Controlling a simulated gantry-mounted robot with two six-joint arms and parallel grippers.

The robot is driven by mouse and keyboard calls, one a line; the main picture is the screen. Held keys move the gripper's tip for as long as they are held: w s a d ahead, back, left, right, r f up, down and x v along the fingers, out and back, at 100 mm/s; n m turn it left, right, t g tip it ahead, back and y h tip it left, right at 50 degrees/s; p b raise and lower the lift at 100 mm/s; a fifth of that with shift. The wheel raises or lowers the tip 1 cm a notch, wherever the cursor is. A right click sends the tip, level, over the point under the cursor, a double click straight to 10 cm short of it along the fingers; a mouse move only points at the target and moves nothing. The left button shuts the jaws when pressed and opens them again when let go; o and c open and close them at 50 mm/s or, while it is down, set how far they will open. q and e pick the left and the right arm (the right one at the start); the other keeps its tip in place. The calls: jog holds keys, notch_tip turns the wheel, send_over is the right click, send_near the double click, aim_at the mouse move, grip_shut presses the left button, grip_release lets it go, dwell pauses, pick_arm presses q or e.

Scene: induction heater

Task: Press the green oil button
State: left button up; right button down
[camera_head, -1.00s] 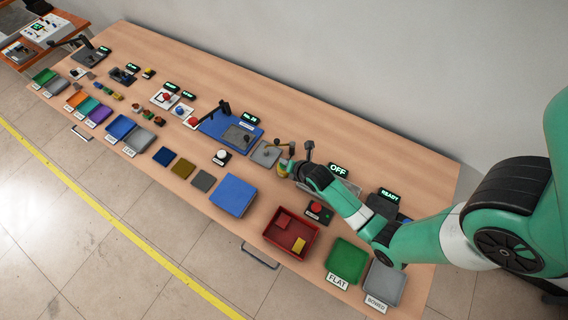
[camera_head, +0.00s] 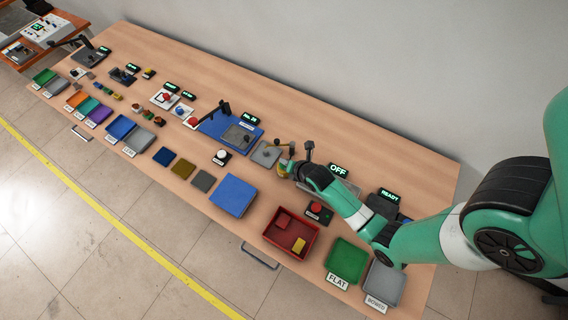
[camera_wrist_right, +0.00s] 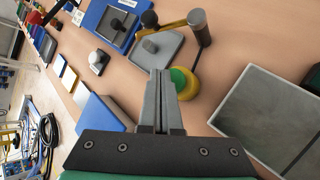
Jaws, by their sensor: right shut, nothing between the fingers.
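The green oil button (camera_wrist_right: 178,79) is a green cap on a round yellow base (camera_wrist_right: 190,84) on the table, seen in the right wrist view. My right gripper (camera_wrist_right: 160,74) is shut and empty, with its fingertips right beside the green cap and covering part of it. I cannot tell whether they touch it. In the head view my right gripper (camera_head: 287,168) is over the table beside the yellow base, which is mostly hidden there. My left gripper is not in view.
A grey plate with a lever (camera_wrist_right: 158,46) stands just beyond the button. A large grey panel (camera_wrist_right: 275,120) lies to its right in the wrist view.

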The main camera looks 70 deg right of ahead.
jog(key=shift+f, duration=0.1)
dwell(0.4)
jog(key=shift+f, duration=0.3)
jog(key=shift+f+b, duration=0.55)
dwell(0.6)
jog(key=shift+r, duration=0.15)
jog(key=shift+r+p, duration=0.8)
jog(key=shift+p, duration=0.25)
notch_tip(320, 180, up, 5)
jog(key=p, duration=0.5)
jog(key=shift+r, duration=0.1)
